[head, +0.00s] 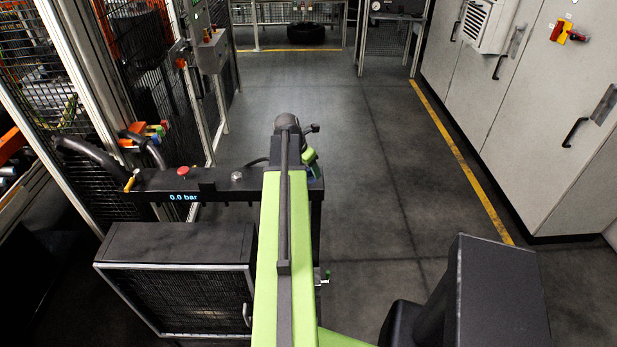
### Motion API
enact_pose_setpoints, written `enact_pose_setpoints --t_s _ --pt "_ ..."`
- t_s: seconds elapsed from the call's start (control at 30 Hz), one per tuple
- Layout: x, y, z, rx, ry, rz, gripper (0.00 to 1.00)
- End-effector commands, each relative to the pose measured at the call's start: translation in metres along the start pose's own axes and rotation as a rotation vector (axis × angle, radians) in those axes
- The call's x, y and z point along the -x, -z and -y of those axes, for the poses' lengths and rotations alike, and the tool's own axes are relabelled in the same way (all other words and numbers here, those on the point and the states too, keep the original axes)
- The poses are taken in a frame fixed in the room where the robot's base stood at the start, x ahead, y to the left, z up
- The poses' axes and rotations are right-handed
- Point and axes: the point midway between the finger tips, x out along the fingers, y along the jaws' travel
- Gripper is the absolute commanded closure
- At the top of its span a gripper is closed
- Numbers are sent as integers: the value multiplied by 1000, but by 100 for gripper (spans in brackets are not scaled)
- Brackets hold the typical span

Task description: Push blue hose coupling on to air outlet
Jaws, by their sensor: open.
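Small coloured ends, one of them blue (160,131), show beside the fence at the left; they are too small to tell whether one is the blue hose coupling. A small metal fitting (321,277) sticks out at the right of the dark post under the bar; I cannot tell whether it is the air outlet. My green arm reaches forward up the middle of the head view and covers part of the bar. My gripper does not show; it is out of sight beyond or behind the arm.
A dark bar (220,184) carries a red button (183,170), a yellow lever (131,180) and a display reading 0.0 bar. A dark cabinet (180,243) stands below. Mesh fencing (50,100) is left, grey cabinets (560,110) right. The floor (400,150) between is clear.

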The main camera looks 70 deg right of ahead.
Motion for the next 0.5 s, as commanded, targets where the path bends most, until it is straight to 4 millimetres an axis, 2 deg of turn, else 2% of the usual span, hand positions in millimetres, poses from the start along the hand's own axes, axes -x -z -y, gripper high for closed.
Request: enact_pose_setpoints --t_s 0.23,0.5 --pt "2 -1 0 0 0 0 43" --pt "2 -1 0 0 0 0 78"
